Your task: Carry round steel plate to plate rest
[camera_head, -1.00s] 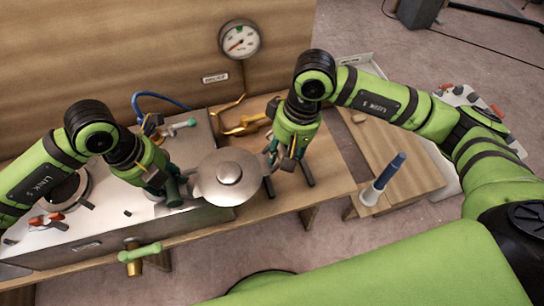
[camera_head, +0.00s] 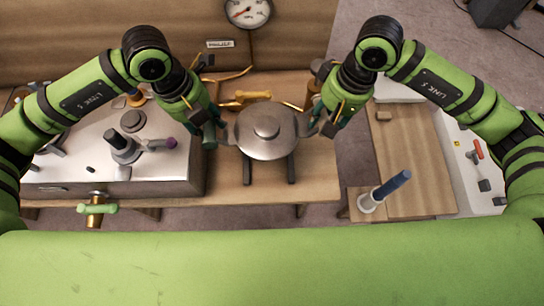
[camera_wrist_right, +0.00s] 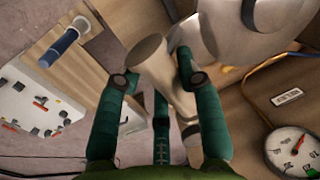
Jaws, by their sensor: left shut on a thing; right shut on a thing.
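The round steel plate (camera_head: 262,146) is a grey disc with a raised round centre and a handle on each side. In the head view it is above the two dark bars of the plate rest (camera_head: 290,170), which show below its near edge. I cannot tell whether it touches them. My left gripper (camera_head: 220,137) is shut on its left handle. My right gripper (camera_head: 316,124) is shut on its right handle. In the right wrist view the right gripper (camera_wrist_right: 157,72) holds the pale handle, with the plate (camera_wrist_right: 225,30) at the top right.
A steel-topped unit (camera_head: 75,152) with fittings stands left on the wooden bench (camera_head: 230,185). Brass pipework (camera_head: 240,101) and a gauge (camera_head: 248,10) are behind the plate. A lower wooden table (camera_head: 415,175) with a blue-handled tool (camera_head: 387,187) is at right.

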